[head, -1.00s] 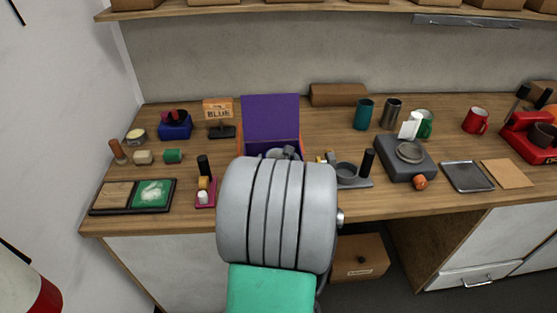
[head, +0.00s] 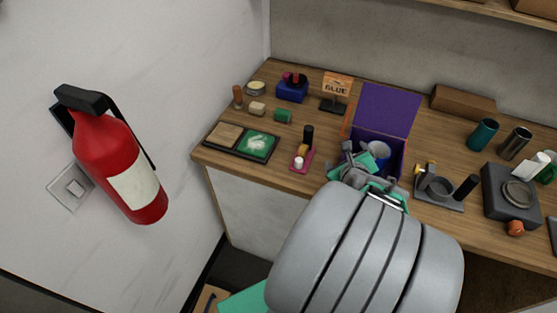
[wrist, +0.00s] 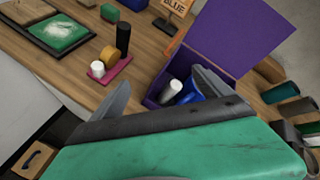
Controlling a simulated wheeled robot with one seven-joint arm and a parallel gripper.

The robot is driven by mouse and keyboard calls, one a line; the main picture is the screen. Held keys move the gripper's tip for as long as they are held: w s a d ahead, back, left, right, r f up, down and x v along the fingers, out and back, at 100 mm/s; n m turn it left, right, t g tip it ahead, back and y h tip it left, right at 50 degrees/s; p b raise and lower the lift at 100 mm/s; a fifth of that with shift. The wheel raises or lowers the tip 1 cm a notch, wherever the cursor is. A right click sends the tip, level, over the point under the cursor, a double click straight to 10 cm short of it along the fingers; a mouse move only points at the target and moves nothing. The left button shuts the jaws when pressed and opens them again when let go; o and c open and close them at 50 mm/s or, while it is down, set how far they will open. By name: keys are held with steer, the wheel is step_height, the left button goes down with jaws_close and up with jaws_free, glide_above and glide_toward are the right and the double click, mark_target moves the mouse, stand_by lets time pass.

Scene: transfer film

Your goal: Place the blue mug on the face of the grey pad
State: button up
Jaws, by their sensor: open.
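The blue mug (head: 378,153) is inside an open box (head: 392,110) with a purple lid, partly hidden by the box walls and my gripper. In the wrist view the blue mug (wrist: 192,90) shows deep blue beside a white cylinder. My gripper (head: 366,168) is at the front of the box. In the wrist view its fingers (wrist: 165,95) are spread with nothing between them, the right finger nearest the mug. A flat grey square (head: 553,234), perhaps the grey pad, is cut off at the right edge.
A dark grey block with a round plate (head: 511,193) and a grey tray with a bowl (head: 438,198) stand right of the box. A pink tray of small items (head: 301,160) is left. A fire extinguisher (head: 120,165) hangs on the left wall.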

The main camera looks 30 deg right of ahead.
steer(key=w+a+r+n+g+y, duration=0.1)
steer(key=w+a+r+n+y, duration=0.15)
steer(key=a+n, duration=0.65)
steer(key=w+a+r+n+g+y, duration=0.1)
steer(key=w+a+r+n+y, duration=0.15)
steer(key=a+n, duration=0.6)
steer(key=s+a+r+n+g, duration=0.1)
steer(key=s+a+r+n, duration=0.1)
steer(key=n, duration=0.7)
steer(key=s+a+r+n+g+y, duration=0.1)
steer(key=s+a+r+n, duration=0.1)
steer(key=a+r+n, duration=0.2)
steer(key=a+n, duration=0.3)
steer(key=n, duration=0.2)
steer(key=shift+s+a+g, duration=0.25)
steer(key=shift+s+g, duration=0.15)
steer(key=shift+d, duration=0.15)
